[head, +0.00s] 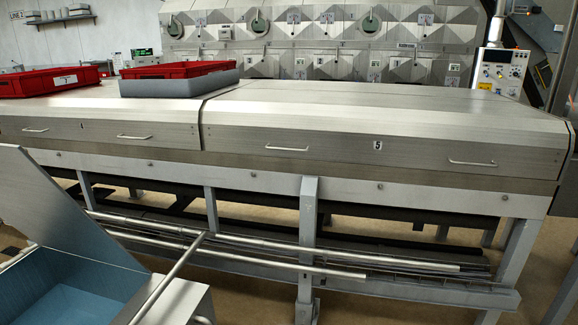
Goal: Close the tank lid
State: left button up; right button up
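The tank (178,304) stands at the lower left, cut off by the picture's edge. It is a grey metal box with a blue inside, and light blue liquid or a blue floor shows at its bottom. Its lid (45,205) is a flat grey panel. The lid stands open, tilted up at the back left of the tank, and its left part is out of view. A thin metal bar (168,278) slants up over the tank's right side; I cannot tell what it is fixed to. Neither of my grippers is in view.
A long steel dryer hood (375,125) with handles on its closed panels runs behind the tank. Red trays (170,69) lie on it at the left. Metal rods (285,247) lie below it near a grey post (308,220). Open floor (410,303) shows at the front right.

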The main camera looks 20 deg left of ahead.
aim_at(31, 201)
jog(key=i+u, duration=0.3)
jog(key=u, duration=0.15)
jog(key=i+l+u, duration=0.1)
jog(key=i+u, duration=0.15)
jog(key=u, duration=0.2)
jog(key=i+l+u, duration=0.15)
jog(key=i+u, duration=0.15)
jog(key=u, duration=0.15)
jog(key=i+l+u, duration=0.2)
jog(key=u, duration=0.3)
jog(key=i+l+u, duration=0.15)
jog(key=l+u, duration=0.3)
